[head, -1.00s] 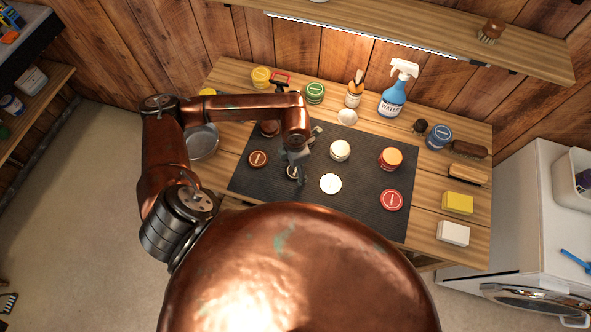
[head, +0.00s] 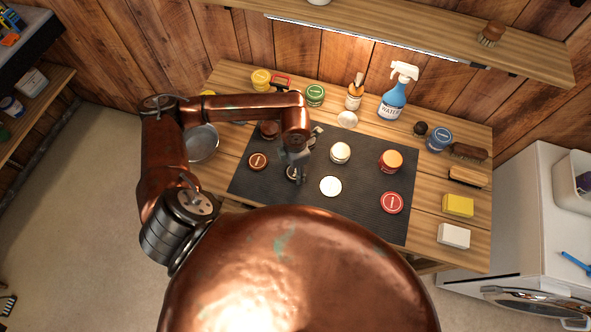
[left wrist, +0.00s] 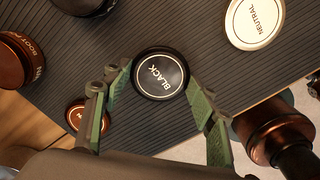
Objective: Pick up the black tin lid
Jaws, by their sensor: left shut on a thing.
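The black tin lid (left wrist: 160,74), a round dark disc with "BLACK" in pale letters, sits between the two fingers of my left gripper (left wrist: 159,84) in the left wrist view. The green-padded fingers touch its rim from both sides, so the gripper is shut on it. In the head view my left gripper (head: 297,169) points down over the dark mat (head: 300,204), and hides part of the lid. I cannot tell whether the lid is clear of the mat. My right gripper is not in view.
A white neutral lid (head: 330,186) lies close to the right of the gripper, and a brown lid (head: 258,161) to its left. A cream tin (head: 340,152), an orange-topped tin (head: 390,160) and a red lid (head: 391,202) are farther right. The mat's front strip is clear.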

